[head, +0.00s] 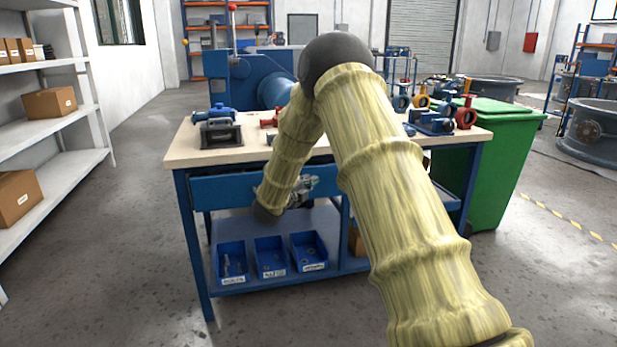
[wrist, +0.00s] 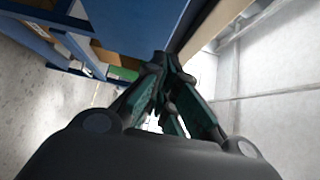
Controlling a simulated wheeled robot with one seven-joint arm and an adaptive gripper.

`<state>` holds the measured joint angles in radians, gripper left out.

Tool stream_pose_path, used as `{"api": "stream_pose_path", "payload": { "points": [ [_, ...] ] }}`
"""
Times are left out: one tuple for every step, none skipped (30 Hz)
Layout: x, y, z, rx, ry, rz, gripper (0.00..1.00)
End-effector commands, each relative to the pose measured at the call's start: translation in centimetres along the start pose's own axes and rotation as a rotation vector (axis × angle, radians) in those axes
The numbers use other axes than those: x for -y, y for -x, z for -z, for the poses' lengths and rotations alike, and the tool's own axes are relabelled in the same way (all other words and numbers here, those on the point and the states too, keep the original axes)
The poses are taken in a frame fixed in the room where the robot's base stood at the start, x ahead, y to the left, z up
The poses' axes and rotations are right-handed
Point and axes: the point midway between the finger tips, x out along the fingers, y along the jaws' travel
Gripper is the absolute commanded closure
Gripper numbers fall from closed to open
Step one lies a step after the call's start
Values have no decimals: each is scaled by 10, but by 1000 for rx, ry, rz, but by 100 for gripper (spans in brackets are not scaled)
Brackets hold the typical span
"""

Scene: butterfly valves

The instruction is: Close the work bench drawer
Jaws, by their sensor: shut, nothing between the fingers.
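The work bench (head: 180,150) has a pale wooden top and blue legs. Its blue drawer (head: 222,190) is under the top, facing me; how far it stands out is hard to tell. My gripper (head: 302,187) is at the right part of the drawer front, partly hidden by my arm. In the wrist view my gripper (wrist: 163,62) has its fingers together and empty, with the tips close to the blue drawer front (wrist: 135,22). Whether they touch it I cannot tell. The wooden top's edge (wrist: 208,32) runs alongside. My arm hides part of the drawer.
Blue bins (head: 270,262) stand on the bench's lower shelf. Valve parts (head: 220,130) lie on the top. A green waste bin (head: 505,165) stands at the bench's right, a white shelf rack (head: 60,135) at the left. The floor left of the bench is clear.

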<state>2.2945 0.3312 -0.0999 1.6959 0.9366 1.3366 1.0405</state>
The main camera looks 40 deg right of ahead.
Motion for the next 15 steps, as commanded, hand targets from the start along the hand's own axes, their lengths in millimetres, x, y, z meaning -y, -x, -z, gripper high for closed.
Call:
{"api": "stream_pose_path", "payload": {
  "points": [
    [4,12,-3,5,1,-1,100],
    [4,19,-4,7,2,0,100],
    [3,28,-6,9,2,0,100],
    [3,34,-8,11,2,-1,100],
    [3,41,-9,12,2,-1,100],
    [3,48,-10,13,3,0,100],
    [3,54,-10,13,2,0,100],
    [3,59,-10,14,1,0,100],
    [3,65,-10,14,1,0,100],
    [2,69,-10,13,2,0,100],
    [2,73,-9,13,2,0,100],
    [2,77,-9,12,2,0,100],
    [2,80,-9,12,2,0,100],
    [2,83,-9,11,2,0,100],
    [1,86,-9,11,2,0,100]
  ]
}}
